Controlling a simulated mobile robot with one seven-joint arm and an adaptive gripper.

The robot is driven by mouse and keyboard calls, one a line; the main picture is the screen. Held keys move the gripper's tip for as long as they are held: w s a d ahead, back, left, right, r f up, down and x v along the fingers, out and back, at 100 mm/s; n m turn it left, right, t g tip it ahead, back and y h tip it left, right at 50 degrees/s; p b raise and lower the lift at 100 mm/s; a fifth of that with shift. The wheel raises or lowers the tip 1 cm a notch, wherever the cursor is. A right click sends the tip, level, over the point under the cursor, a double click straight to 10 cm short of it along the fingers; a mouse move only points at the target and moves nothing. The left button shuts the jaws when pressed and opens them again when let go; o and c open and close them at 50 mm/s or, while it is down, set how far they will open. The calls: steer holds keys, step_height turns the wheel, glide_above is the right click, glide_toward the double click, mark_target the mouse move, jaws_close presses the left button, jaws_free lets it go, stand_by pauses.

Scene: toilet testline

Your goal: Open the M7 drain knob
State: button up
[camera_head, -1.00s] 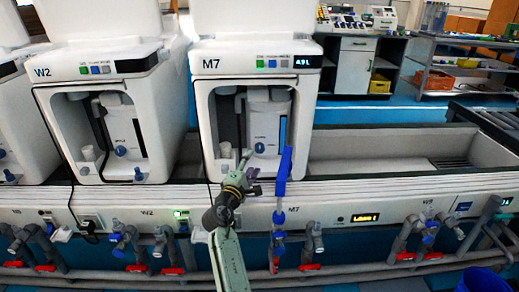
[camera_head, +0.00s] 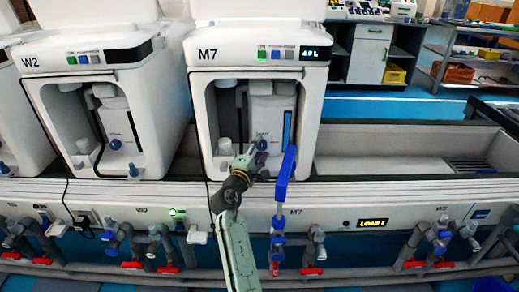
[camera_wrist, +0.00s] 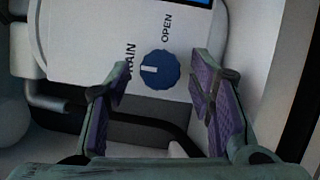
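The M7 drain knob (camera_wrist: 160,70) is a round blue dial with a white mark, set on a white panel between the words "DRAIN" and "OPEN" in the wrist view. Its white mark points toward the "DRAIN" side. In the head view the knob (camera_head: 262,145) sits low inside the open bay of the M7 unit (camera_head: 205,95). My gripper (camera_head: 255,158) is in front of the bay, just below the knob. In the wrist view my gripper (camera_wrist: 163,85) is open, its purple pads apart with the knob beyond and between them, not visibly touching.
A blue upright handle (camera_head: 286,175) stands just right of my gripper. The W2 unit (camera_head: 90,110) is on the left. Pipes with red valves (camera_head: 312,271) run below the bench. A trough (camera_head: 390,165) lies to the right.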

steer(key=c, duration=1)
steer(key=m+p, duration=0.1)
steer(key=m, duration=0.1)
steer(key=m+g+p, duration=0.1)
steer(key=m+p, duration=0.1)
steer(key=shift+r+y, duration=0.3)
steer(key=shift+r, duration=0.1)
steer(key=m+p, duration=0.1)
steer(key=m+g+y+p, duration=0.1)
steer(key=m, duration=0.1)
steer(key=shift+d+r+m+g+p, duration=0.2)
steer(key=shift+m+g+p, duration=0.1)
steer(key=shift+p, duration=0.1)
steer(key=m+y+p, duration=0.2)
steer(key=m, duration=0.1)
steer(key=shift+d+g+p, duration=0.15)
steer(key=shift+g+p, duration=0.15)
steer(key=shift+g, duration=0.1)
steer(key=shift+d+m+y+p, duration=0.1)
steer(key=shift+m+y+p, duration=0.95)
steer(key=shift+m, duration=0.65)
steer(key=shift+y, duration=0.25)
